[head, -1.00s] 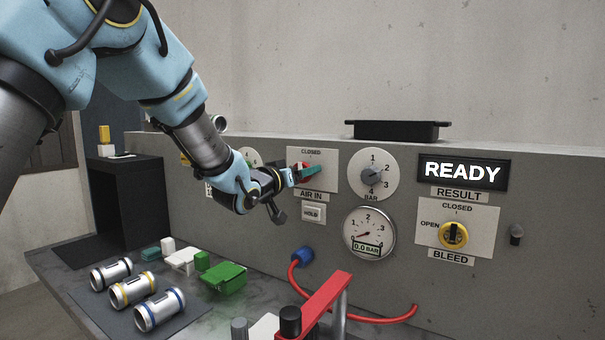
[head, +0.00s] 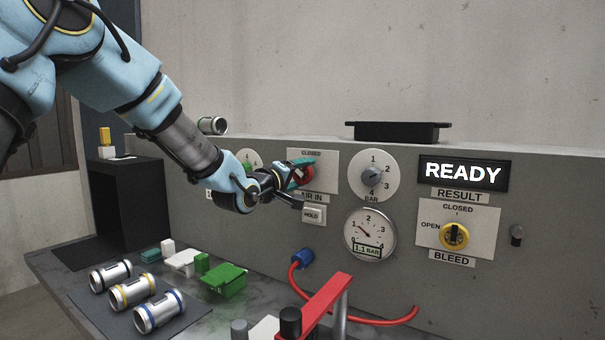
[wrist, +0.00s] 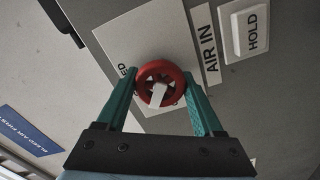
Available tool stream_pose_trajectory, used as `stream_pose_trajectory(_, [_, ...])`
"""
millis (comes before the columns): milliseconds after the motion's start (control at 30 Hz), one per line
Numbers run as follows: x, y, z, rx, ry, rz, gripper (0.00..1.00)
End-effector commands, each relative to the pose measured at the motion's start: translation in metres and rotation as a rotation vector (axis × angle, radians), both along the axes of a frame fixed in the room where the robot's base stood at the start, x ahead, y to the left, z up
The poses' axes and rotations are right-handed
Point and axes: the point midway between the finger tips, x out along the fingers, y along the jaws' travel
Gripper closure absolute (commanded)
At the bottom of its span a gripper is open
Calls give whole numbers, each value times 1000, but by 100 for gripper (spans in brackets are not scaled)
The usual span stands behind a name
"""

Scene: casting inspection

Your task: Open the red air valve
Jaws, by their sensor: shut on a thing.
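The red air valve (head: 304,177) is a round red handwheel on the white AIR IN plate (head: 326,160) of the grey panel. My gripper (head: 298,174) is at the valve, with its green fingers on either side of the wheel. In the wrist view the red valve (wrist: 161,84) sits between the two green fingers of my gripper (wrist: 161,88), and a white bar crosses the wheel. The gauge (head: 369,233) below right reads 1.1 BAR. Part of the plate's lettering is hidden by my arm.
The HOLD button (head: 313,215) is just below the valve. A grey regulator knob (head: 372,175) is to the right, and the yellow bleed valve (head: 454,235) is further right. A READY display (head: 463,173) is lit. Ringed metal cylinders (head: 132,291) lie on the bench below.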

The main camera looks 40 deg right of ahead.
Motion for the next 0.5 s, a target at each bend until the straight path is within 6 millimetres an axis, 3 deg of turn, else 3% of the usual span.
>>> stream_pose_trajectory(500, [2, 1, 0, -117, 445, 2, 87])
